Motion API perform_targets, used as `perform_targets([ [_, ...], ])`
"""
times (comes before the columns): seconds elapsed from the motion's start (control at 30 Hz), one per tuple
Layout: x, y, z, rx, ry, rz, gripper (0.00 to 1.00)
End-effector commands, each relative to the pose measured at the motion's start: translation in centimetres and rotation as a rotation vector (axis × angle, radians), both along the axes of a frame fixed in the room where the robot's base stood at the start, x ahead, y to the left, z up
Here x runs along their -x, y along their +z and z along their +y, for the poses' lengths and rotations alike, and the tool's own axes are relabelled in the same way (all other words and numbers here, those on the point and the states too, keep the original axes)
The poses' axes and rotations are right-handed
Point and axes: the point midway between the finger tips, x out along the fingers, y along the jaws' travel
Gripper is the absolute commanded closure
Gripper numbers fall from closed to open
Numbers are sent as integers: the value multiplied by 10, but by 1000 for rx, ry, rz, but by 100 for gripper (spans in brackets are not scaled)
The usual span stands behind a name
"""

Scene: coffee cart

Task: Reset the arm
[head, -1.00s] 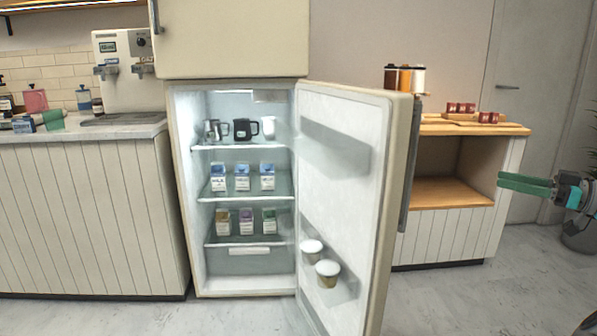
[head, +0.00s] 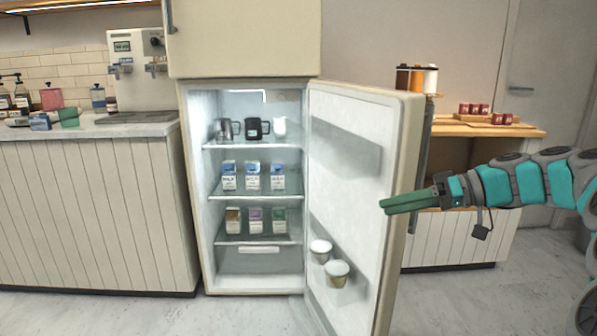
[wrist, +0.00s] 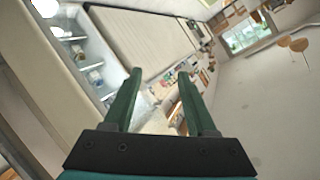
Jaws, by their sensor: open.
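My gripper (head: 384,206) is at the right of the head view, in front of the open fridge door (head: 356,190). Its green fingers point left and overlap the door's outer part in the picture. In the wrist view the two green fingers (wrist: 157,82) are apart with nothing between them. Whether a finger touches the door cannot be told.
The fridge (head: 192,200) stands open, with jugs (head: 254,129), cartons (head: 252,176) and tubs (head: 337,273) inside. A counter (head: 90,215) is at left. A wooden cabinet (head: 480,130) stands behind my arm. The floor in front is clear.

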Motion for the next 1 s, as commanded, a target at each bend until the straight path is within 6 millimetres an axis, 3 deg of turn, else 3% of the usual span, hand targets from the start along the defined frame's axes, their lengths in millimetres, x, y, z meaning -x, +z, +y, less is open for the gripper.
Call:
perform_targets([
  [0.03,15,-8,26,33,20,68,43],
  [0.2,71,-46,87,182,40,292,43],
  [0.3,109,-72,110,287,32,407,43],
  [0.43,160,-107,126,440,-6,534,43],
  [0.63,239,-158,121,686,-108,676,43],
  [0.8,301,-196,93,887,-232,747,43],
  [1.0,346,-222,58,1040,-363,776,43],
])
